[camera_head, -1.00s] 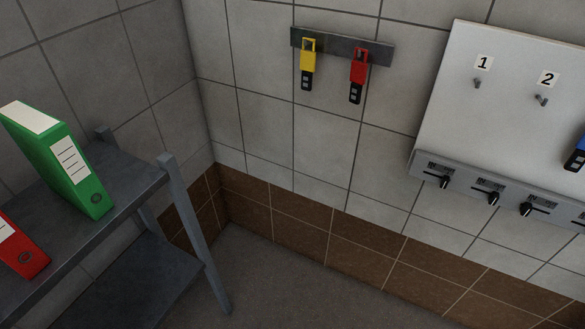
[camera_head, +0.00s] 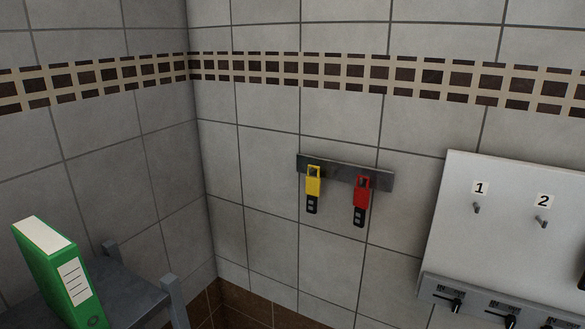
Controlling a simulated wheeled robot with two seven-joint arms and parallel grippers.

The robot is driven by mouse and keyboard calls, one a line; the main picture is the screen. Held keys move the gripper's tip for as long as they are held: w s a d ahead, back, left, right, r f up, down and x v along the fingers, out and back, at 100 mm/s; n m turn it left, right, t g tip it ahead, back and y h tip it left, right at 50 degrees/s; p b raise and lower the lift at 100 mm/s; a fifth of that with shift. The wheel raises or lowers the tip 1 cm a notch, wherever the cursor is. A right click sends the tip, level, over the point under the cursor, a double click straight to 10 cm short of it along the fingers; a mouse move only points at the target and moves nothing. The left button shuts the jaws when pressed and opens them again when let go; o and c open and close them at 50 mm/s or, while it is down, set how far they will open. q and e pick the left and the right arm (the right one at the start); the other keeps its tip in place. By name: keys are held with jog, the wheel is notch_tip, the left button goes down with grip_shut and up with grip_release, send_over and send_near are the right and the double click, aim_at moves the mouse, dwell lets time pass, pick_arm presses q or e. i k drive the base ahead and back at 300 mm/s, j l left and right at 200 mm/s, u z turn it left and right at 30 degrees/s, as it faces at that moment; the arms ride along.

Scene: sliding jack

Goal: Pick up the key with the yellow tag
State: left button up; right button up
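The key with the yellow tag (camera_head: 313,182) hangs at the left end of a dark grey wall rack (camera_head: 338,172), with its black lower part pointing down. A key with a red tag (camera_head: 361,192) hangs to its right on the same rack, apart from it. Neither of my grippers is in view, and nothing touches the keys.
A white board (camera_head: 500,240) with hooks under labels 1 and 2 is on the wall at right, with a grey strip of black knobs (camera_head: 480,302) along its bottom. A grey shelf (camera_head: 125,285) with a green binder (camera_head: 60,272) stands at lower left. The wall around the rack is clear.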

aim_at(313, 184)
jog(key=l+z, duration=0.3)
jog(key=l, duration=1)
